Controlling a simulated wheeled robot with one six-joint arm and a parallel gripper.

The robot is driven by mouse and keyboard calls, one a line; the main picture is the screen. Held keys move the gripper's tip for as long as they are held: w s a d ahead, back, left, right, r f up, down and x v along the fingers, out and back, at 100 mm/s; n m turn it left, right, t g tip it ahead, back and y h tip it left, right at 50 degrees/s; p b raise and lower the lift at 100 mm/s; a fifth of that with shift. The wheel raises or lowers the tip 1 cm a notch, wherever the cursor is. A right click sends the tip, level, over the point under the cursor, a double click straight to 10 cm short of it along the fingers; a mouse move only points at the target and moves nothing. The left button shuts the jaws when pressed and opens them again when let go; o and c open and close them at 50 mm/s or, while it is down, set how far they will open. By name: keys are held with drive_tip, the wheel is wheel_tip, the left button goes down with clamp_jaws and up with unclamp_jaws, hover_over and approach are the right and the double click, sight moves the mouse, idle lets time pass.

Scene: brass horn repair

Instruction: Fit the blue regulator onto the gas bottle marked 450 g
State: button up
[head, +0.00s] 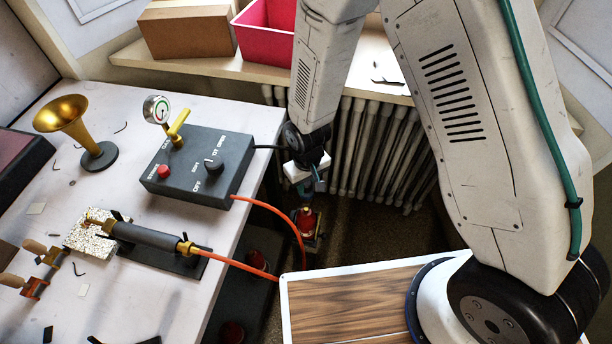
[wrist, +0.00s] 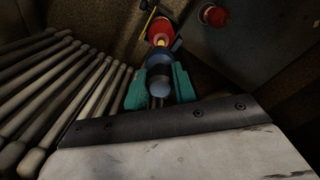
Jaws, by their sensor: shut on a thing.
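My gripper (wrist: 160,88) points down between the bench and the radiator, its teal fingers shut on the blue regulator (wrist: 159,63). The regulator is a round blue piece with a dark end between the fingertips. Just beyond it in the wrist view is a red gas bottle (wrist: 160,29) with a yellow part at its near side. In the head view this red bottle (head: 306,217) stands low, below my gripper (head: 318,184). The regulator lines up with the bottle, but I cannot tell whether they touch. No weight marking is readable.
Other red-topped bottles (head: 258,262) (head: 232,332) stand under the bench (head: 170,300); one also shows in the wrist view (wrist: 214,15). A ribbed radiator (head: 370,150) is close to my gripper. A dark control box (head: 200,165) with an orange hose (head: 280,215) is on the bench.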

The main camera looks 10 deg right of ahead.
sight(306, 194)
drive_tip(key=shift+a, duration=0.15)
drive_tip(key=shift+f, duration=2.45)
drive_tip(key=shift+f, duration=1.4)
idle(0.7)
drive_tip(key=o, duration=1.4)
